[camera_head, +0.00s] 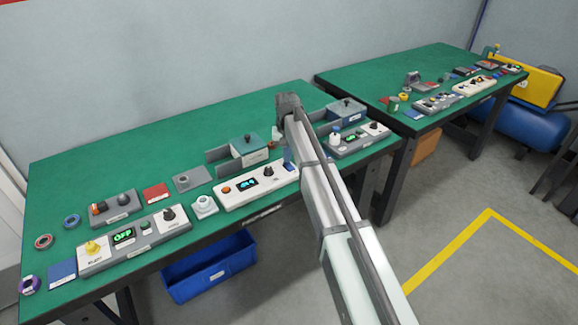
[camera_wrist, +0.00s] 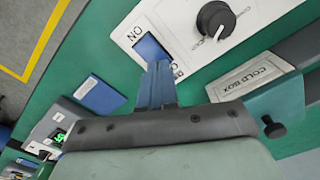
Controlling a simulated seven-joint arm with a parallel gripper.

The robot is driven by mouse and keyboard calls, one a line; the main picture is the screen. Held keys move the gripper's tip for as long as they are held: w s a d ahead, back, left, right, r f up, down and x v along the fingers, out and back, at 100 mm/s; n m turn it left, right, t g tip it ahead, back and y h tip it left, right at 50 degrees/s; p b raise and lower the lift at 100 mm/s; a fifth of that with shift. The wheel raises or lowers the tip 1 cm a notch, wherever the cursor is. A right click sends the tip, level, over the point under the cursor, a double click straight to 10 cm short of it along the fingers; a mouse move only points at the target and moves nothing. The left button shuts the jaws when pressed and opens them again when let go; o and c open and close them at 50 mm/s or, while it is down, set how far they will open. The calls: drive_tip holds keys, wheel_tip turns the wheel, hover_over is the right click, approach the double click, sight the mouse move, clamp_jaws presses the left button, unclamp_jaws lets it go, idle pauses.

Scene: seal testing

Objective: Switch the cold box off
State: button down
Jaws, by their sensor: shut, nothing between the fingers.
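In the wrist view my gripper (camera_wrist: 160,70) is shut and empty, its blue fingertips at the lower edge of a blue rocker-like switch (camera_wrist: 151,48). I cannot tell whether they touch. The switch sits on a white control panel (camera_wrist: 188,20), with "ON" printed at one end; the fingers partly cover the lettering at the other end. A black knob (camera_wrist: 216,19) is on the same panel. A "COLD BOX" label (camera_wrist: 259,78) lies beside it.
A teal-lidded box (camera_head: 249,146) stands behind the panel. Another panel (camera_head: 133,236) reading "OFF" is to the left, and a grey panel (camera_head: 363,140) to the right. A blue flat pad (camera_wrist: 99,95) lies near my fingers. The green table (camera_head: 110,160) is clear at the back.

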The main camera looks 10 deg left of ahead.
drive_tip(key=shift+f, duration=0.65)
idle(0.4)
drive_tip(key=shift+r, duration=0.1)
drive_tip(key=shift+r, duration=3.45)
